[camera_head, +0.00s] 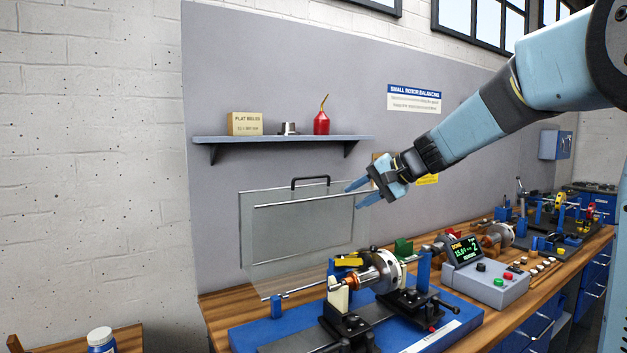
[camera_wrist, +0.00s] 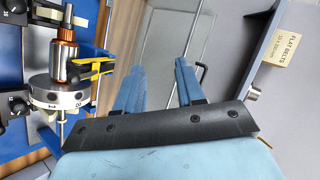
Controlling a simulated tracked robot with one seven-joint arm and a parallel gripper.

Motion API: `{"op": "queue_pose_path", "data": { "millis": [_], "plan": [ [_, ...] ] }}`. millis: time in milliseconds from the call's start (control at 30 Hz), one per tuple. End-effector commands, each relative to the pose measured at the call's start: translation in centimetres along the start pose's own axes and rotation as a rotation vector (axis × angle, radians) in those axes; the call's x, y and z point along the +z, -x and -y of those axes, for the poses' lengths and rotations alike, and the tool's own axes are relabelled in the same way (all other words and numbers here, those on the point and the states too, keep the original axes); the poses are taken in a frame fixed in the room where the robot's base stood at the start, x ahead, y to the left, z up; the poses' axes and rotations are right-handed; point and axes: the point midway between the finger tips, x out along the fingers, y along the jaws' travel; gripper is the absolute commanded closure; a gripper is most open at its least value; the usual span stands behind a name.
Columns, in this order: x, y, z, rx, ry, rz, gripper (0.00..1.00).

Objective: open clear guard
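The clear guard (camera_head: 290,235) is a see-through panel with a black handle (camera_head: 310,180) along its top. It stands raised and nearly upright behind the rotor fixture, and a thin metal rod (camera_head: 300,201) runs across its upper part. My gripper (camera_head: 355,195) is at the guard's upper right, with its two blue fingers apart. In the wrist view my gripper (camera_wrist: 159,64) is open, and the clear guard (camera_wrist: 170,40) shows beyond the fingers. The handle (camera_wrist: 201,74) is just beside one finger, outside the gap. I cannot tell whether the fingers touch the guard.
The rotor (camera_head: 374,275) sits in a blue balancing fixture (camera_head: 455,325) below the guard. A control box (camera_head: 490,287) with a lit display stands right of it. A shelf (camera_head: 285,139) with a box and a red oil can is above. The rotor (camera_wrist: 65,55) also shows in the wrist view.

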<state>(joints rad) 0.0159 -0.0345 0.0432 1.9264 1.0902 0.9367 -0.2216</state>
Motion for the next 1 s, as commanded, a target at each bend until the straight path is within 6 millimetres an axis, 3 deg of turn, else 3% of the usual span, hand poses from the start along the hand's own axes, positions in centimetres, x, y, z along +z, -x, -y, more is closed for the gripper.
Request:
{"op": "queue_pose_path", "data": {
  "millis": [33, 300, 500, 700, 1000],
  "plan": [
    [-1.9, -1.3, 0.5, -0.043, -0.03, -0.001, 0.62],
    [-11.1, -6.6, 2.8, -0.284, -0.181, -0.038, 0.62],
    [-16.0, -9.1, 3.1, -0.41, -0.262, -0.071, 0.62],
    [-17.9, -10.1, 3.3, -0.46, -0.292, -0.086, 0.62],
    [-18.5, -13.3, 4.7, -0.463, -0.295, -0.085, 0.62]
  ]
}}
